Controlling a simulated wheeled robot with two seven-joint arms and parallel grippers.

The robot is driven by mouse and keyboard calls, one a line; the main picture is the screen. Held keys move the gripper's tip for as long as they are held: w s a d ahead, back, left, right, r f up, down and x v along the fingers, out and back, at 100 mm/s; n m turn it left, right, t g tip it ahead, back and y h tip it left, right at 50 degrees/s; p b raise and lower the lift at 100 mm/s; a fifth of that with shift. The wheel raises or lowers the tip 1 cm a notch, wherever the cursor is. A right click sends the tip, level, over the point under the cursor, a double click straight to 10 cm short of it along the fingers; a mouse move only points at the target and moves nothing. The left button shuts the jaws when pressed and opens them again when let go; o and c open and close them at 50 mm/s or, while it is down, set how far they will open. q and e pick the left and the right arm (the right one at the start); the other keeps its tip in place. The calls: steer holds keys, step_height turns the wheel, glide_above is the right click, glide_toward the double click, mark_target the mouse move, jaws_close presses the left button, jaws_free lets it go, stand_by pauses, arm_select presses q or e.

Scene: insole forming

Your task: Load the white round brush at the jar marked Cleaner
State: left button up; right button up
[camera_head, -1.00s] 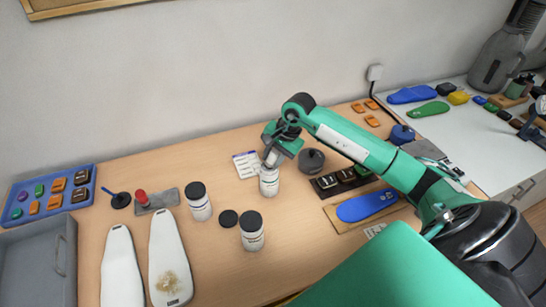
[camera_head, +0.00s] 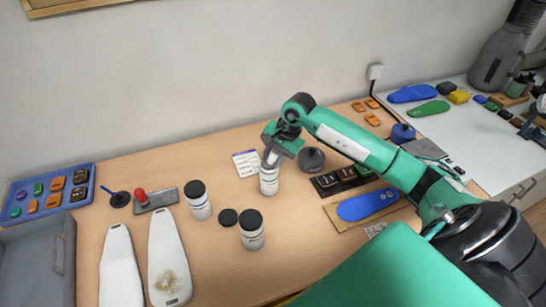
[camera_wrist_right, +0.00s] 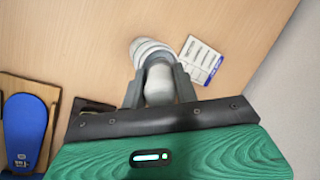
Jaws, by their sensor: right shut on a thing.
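My right gripper (camera_head: 271,159) points down at the mouth of an uncapped white jar (camera_head: 269,182), behind the other jars. In the right wrist view, its two fingers are shut on the white round brush (camera_wrist_right: 159,84), a pale rounded piece. The brush's far end is at or inside the jar (camera_wrist_right: 150,49); how deep is hidden. The jar's label is too small to read, so I cannot tell whether it says Cleaner. My left gripper is not in view.
Two black-capped jars (camera_head: 198,201) (camera_head: 251,231) stand left and front of the uncapped jar; a loose black lid (camera_head: 228,217) lies between them. A printed card (camera_head: 246,163) lies behind. A dark round-based object (camera_head: 311,160) and the blue insole (camera_head: 367,205) are to the right.

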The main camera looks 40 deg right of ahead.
mark_target(273, 151)
steer(key=shift+s+f+b, duration=0.1)
steer(key=shift+f+b, duration=0.15)
steer(key=shift+b, duration=0.25)
stand_by(1.6)
steer(key=shift+r, duration=0.1)
step_height(273, 151, up, 2)
steer(key=shift+p, duration=0.3)
steer(key=shift+r+p, duration=0.7)
steer(key=shift+r, duration=1.85)
